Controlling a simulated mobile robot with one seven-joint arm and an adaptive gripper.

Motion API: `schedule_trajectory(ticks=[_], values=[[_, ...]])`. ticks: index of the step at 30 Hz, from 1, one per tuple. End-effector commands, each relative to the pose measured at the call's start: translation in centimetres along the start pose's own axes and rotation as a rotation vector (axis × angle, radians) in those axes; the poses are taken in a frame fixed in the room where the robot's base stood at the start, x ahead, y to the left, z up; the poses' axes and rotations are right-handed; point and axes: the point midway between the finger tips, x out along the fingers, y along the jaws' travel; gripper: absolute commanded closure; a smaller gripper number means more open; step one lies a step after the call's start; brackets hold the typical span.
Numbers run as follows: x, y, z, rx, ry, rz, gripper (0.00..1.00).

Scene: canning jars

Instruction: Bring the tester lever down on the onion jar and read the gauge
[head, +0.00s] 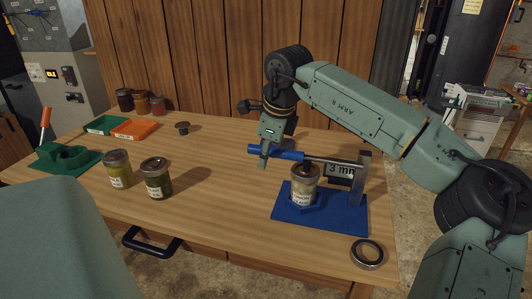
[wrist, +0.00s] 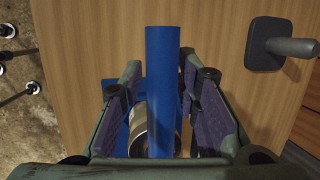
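The onion jar (head: 304,188), pale with a metal lid, stands upright in the tester's blue base (head: 340,217). The tester's lever reaches left from a grey post (head: 361,178) and lies nearly level over the jar. Its dark presser (head: 309,167) appears to meet the lid. The gauge (head: 340,170) shows 3 mm. My gripper (head: 264,160) is at the free end of the blue lever handle (head: 288,154). In the wrist view, the handle (wrist: 163,90) runs between my fingers, closely flanked at their tips. The jar lid (wrist: 139,130) shows partly below it.
Two jars, one yellowish (head: 118,170) and one dark green (head: 157,180), stand left of the tester. A metal ring (head: 367,254) lies near the right front edge. Green (head: 103,125) and orange (head: 134,129) trays and several jars are at the back left. The middle of the table is clear.

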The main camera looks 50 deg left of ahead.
Motion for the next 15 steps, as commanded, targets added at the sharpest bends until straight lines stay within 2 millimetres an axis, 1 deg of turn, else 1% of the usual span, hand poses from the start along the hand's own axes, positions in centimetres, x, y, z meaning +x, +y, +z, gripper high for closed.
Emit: schedule_trajectory(ticks=[1, 3, 4, 11, 15], values=[[-0.02, -0.02, 0.01, 0.0, -0.001, 0.0, 0.65], [-0.04, -0.03, 0.02, 0.0, -0.001, -0.001, 0.6], [-0.05, -0.03, 0.02, 0.001, -0.001, -0.001, 0.59], [-0.09, -0.05, 0.02, 0.001, -0.002, -0.002, 0.59], [-0.81, -0.1, 0.04, 0.002, -0.002, -0.003, 0.59]])
